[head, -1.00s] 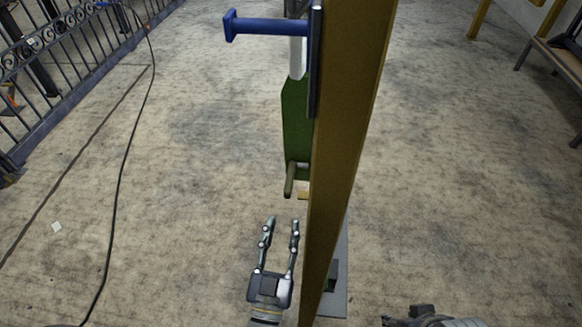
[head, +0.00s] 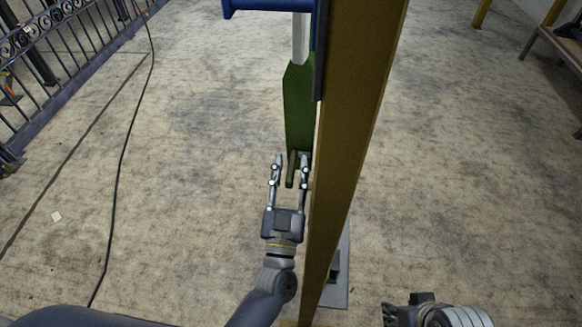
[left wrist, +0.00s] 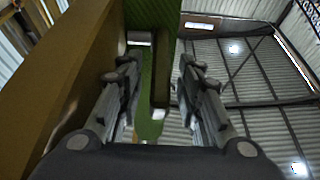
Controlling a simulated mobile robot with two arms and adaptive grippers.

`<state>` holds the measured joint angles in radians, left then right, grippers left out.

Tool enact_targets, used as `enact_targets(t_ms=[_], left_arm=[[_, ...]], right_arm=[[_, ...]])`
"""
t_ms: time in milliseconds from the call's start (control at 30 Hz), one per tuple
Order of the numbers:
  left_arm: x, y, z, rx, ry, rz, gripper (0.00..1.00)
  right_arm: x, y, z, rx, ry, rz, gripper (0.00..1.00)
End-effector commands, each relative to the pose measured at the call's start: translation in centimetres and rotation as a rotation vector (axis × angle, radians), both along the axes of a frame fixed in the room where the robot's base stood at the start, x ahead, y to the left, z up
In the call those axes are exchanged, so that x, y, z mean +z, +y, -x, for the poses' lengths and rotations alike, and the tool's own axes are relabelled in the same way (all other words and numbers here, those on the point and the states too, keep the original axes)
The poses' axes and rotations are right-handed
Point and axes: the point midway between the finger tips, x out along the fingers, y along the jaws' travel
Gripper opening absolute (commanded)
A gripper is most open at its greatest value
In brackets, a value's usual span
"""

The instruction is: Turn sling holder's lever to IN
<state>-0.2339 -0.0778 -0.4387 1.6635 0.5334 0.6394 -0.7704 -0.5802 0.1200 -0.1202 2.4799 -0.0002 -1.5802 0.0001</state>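The green sling holder (head: 299,105) hangs on the left side of the yellow post (head: 352,130). Its short dark lever (head: 290,170) is at its lower end. My left gripper (head: 290,166) is open, with one finger on each side of the lever in the head view. In the left wrist view the lever (left wrist: 160,70) stands between the two open fingers (left wrist: 158,100), apart from both, with the green holder (left wrist: 150,15) behind it. No IN marking can be read. My right gripper (head: 392,314) shows only partly at the bottom edge, right of the post.
A blue bracket (head: 265,7) juts left from the post at the top. A grey base plate (head: 338,285) lies at the post's foot. A black cable (head: 125,150) runs along the floor at left. An iron fence (head: 60,70) stands at far left.

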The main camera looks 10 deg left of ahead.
Motion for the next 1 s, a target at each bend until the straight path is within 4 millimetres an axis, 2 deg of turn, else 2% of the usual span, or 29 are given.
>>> enact_targets(t_ms=[333,367,500,1000], left_arm=[[0.15,-0.02,-0.47,-0.001,0.002,0.000,0.33],[0.15,-0.02,-0.47,-0.001,0.002,0.000,0.29],[0.15,-0.02,-0.46,-0.001,0.002,0.000,0.00],[-0.18,0.01,-0.43,-0.001,-0.013,-0.001,0.00]], right_arm=[[-0.04,0.01,0.02,0.000,0.001,0.000,0.40],[-0.04,0.01,0.02,0.000,0.001,0.000,0.40],[-0.04,0.00,0.03,0.000,0.001,0.000,0.40],[-0.66,0.00,0.02,0.000,0.000,0.000,0.40]])
